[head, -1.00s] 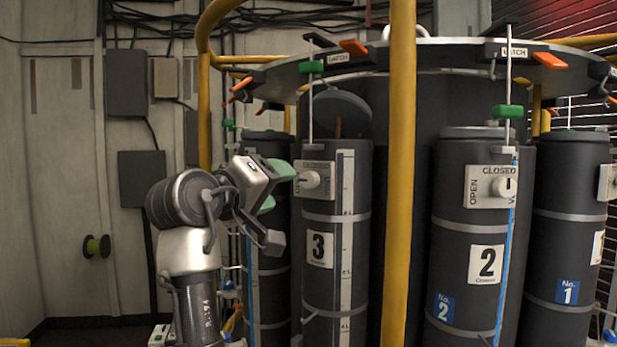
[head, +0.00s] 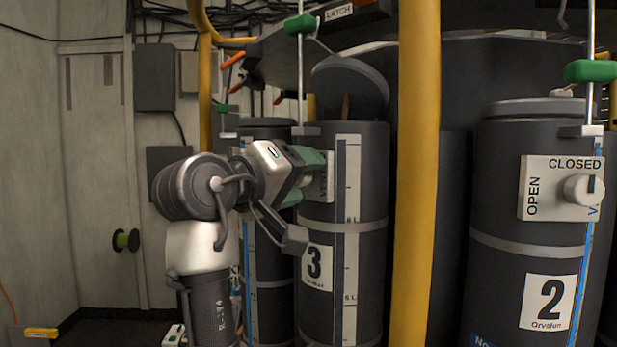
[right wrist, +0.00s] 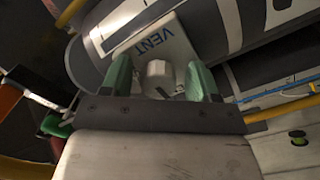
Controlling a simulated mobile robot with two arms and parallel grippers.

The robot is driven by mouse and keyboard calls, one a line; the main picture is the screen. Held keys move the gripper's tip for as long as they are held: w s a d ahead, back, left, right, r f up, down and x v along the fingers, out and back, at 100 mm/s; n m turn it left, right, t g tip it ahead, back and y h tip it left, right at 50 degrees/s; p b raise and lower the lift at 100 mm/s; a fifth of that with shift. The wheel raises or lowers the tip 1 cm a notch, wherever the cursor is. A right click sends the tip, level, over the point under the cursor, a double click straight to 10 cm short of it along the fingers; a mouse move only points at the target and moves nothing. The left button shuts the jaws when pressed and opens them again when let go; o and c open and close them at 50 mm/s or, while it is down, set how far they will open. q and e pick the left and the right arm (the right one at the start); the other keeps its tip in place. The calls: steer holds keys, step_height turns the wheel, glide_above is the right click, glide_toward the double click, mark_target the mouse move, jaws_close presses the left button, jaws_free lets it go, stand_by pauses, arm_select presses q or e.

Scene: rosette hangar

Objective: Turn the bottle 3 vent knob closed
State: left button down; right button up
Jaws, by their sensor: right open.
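Bottle 3 (head: 318,225), a dark grey cylinder with a "3" label, stands left of centre in the head view, its lid (head: 350,85) tilted up. Its white vent plate (head: 327,172) is mostly hidden behind my right gripper (head: 312,172). In the right wrist view the vent knob (right wrist: 160,70), pale and blocky, shows in front of the VENT plate (right wrist: 150,37). The green fingers of my right gripper are open, one on each side of the knob. I cannot tell whether they touch it. The knob's pointer is not readable. My left gripper is not in view.
A yellow post (head: 415,180) stands upright just right of bottle 3. Bottle 2 (head: 500,230), with its own OPEN/CLOSED plate (head: 535,205), stands further right. A thin rod with a green block (head: 300,24) hangs above bottle 3. The left wall side is open.

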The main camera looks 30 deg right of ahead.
steer(key=shift+s+a+r, duration=0.1)
steer(key=shift+a, duration=0.2)
steer(key=shift+c, duration=1.3)
steer(key=c, duration=0.7)
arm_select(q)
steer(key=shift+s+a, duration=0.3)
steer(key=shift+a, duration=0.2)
arm_select(e)
steer(key=shift+o, duration=0.2)
